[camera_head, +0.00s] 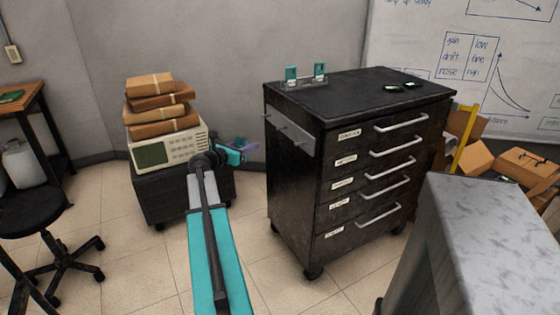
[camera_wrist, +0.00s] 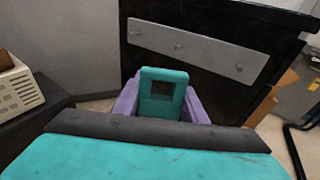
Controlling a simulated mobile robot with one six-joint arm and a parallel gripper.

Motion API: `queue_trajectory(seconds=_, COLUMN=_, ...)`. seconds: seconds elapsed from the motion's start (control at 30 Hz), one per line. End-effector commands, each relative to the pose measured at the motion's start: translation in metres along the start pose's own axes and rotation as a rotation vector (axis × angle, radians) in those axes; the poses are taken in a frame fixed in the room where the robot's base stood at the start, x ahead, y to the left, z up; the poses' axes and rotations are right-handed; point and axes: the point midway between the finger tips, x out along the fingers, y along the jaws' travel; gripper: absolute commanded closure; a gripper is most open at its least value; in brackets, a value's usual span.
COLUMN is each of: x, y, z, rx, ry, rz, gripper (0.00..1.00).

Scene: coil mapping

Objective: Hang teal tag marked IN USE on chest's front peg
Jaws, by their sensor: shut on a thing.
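My gripper (camera_head: 238,148) is shut on a teal tag (camera_wrist: 163,93) with a square hole. In the wrist view the tag stands upright between my purple fingers (camera_wrist: 160,105); no writing on it is readable. The black chest (camera_head: 350,165) stands to the right of my gripper. A grey rail (camera_head: 290,132) with three pegs is on its left side. In the wrist view the rail (camera_wrist: 205,52) lies beyond and above the tag, and its right peg (camera_wrist: 239,67) is nearest the drawer side. The pegs look empty. The tag is apart from the rail.
A low black cabinet (camera_head: 180,190) bears a cream instrument (camera_head: 170,148) and stacked parcels, left of my arm. Floor shows between cabinet and chest.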

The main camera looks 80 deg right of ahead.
Motion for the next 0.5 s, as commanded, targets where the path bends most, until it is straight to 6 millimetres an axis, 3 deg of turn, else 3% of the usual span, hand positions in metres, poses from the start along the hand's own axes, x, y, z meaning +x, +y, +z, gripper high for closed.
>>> queue_trajectory(seconds=0.1, x=0.021, y=-0.043, z=-0.005, rx=0.026, ry=0.009, rz=-0.146, gripper=0.86)
queue_trajectory(seconds=0.3, x=0.036, y=-0.107, z=-0.008, rx=0.065, ry=0.024, rz=-0.36, gripper=0.86)
queue_trajectory(seconds=0.5, x=0.038, y=-0.14, z=-0.009, rx=0.085, ry=0.032, rz=-0.472, gripper=0.86)
